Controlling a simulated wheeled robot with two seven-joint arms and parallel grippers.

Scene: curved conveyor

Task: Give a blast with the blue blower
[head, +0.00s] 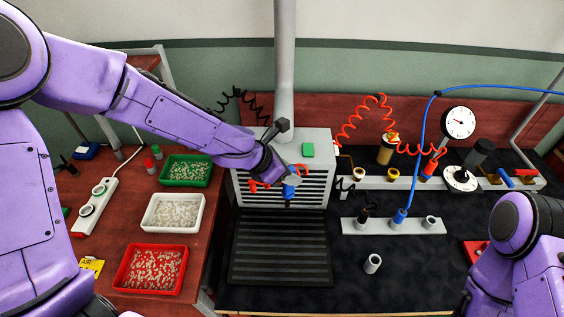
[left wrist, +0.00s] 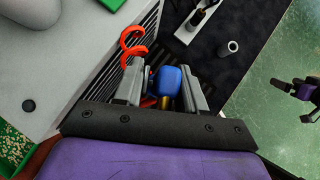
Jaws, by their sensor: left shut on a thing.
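My left gripper (head: 290,181) is shut on the blue blower (head: 289,194) and holds it in front of the slatted face of the grey box (head: 315,142). In the left wrist view the blue blower (left wrist: 168,80) sits between the two fingers of the left gripper (left wrist: 163,88), with a brass-coloured part low between them. A red coil (left wrist: 132,44) shows beside the left finger. Which way the nozzle points is hard to tell. My right arm is at the lower right; its gripper is outside the head view.
A white holder bar (head: 390,226) carries a black tool, a blue fitting (head: 399,216) with a blue hose, and an empty socket. A grey cup (head: 373,263) stands on the dark mat. Green (head: 187,183), white (head: 146,214) and red (head: 182,268) trays of small parts sit left.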

